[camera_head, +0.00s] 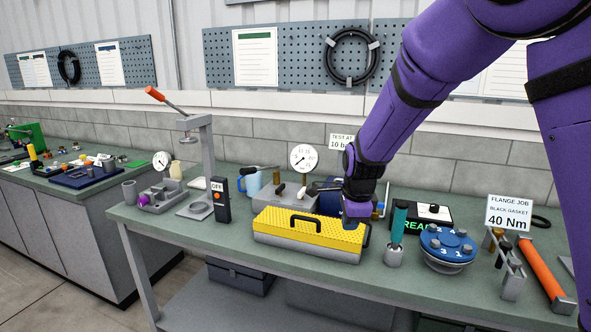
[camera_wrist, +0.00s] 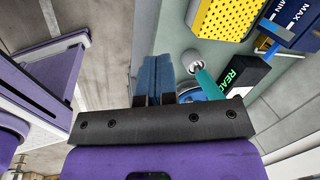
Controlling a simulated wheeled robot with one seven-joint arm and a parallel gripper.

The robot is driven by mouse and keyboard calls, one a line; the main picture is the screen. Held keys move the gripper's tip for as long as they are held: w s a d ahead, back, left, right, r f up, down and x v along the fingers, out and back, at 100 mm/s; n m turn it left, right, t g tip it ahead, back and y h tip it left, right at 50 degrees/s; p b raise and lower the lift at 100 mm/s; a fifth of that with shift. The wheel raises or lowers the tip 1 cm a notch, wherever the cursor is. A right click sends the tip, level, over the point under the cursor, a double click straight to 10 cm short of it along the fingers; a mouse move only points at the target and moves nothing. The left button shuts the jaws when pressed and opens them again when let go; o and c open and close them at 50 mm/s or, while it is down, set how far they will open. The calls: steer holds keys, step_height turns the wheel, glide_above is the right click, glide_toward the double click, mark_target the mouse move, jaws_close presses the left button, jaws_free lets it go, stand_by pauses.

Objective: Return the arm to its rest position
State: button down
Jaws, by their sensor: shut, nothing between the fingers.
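My purple arm comes down from the upper right in the head view, and its end hangs over the bench beside the right end of the yellow-lidded toolbox (camera_head: 308,232). The fingers of my gripper (camera_wrist: 160,68) show in the wrist view as two blue fingers close together with nothing between them.
The green bench (camera_head: 215,245) is crowded. A lever press (camera_head: 205,150) and gauges stand left. Floor at lower left is clear.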

steer(key=s+d+r+n+y, duration=0.1)
steer(key=s+d+r+n, duration=0.8)
steer(key=s+d+r, duration=0.45)
steer(key=s+d+r+n+t, duration=0.1)
steer(key=s+n, duration=0.3)
steer(key=s, duration=0.5)
steer(key=s+d+r+n+t+h, duration=0.1)
steer(key=s+d+r+n, duration=0.1)
steer(key=s, duration=0.7)
steer(key=shift+s+d+r+n+h, duration=0.3)
steer(key=shift+r+n, duration=0.4)
steer(key=shift+n, duration=0.6)
